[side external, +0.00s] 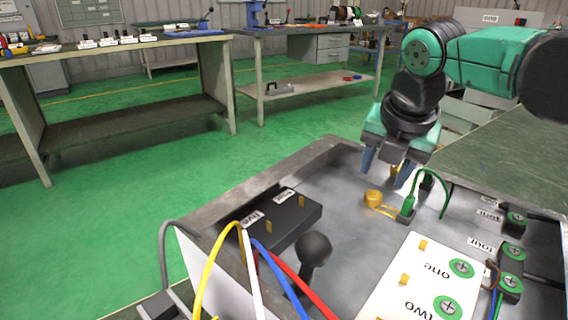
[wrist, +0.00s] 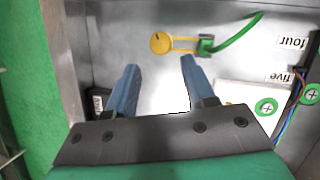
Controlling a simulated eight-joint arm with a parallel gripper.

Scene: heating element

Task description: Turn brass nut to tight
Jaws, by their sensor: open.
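The brass nut (side external: 374,198) is a round gold knob at the end of a flat gold strip on the grey metal panel. In the wrist view the nut (wrist: 160,43) lies just beyond my fingertips, roughly centred between them. A green wire (side external: 416,186) runs from a connector at the strip's other end. My gripper (side external: 387,174) is open and empty, with its blue fingers pointing down above the panel, behind the nut in the side view. In the wrist view both fingers of my gripper (wrist: 159,66) are apart and clear of the nut.
A black-knobbed lever (side external: 314,248), a black block labelled live (side external: 283,222), and yellow, white, blue and red wires stand at the panel's front. A white plate (side external: 430,275) with green screws lies right. A raised rim (side external: 270,185) borders the panel.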

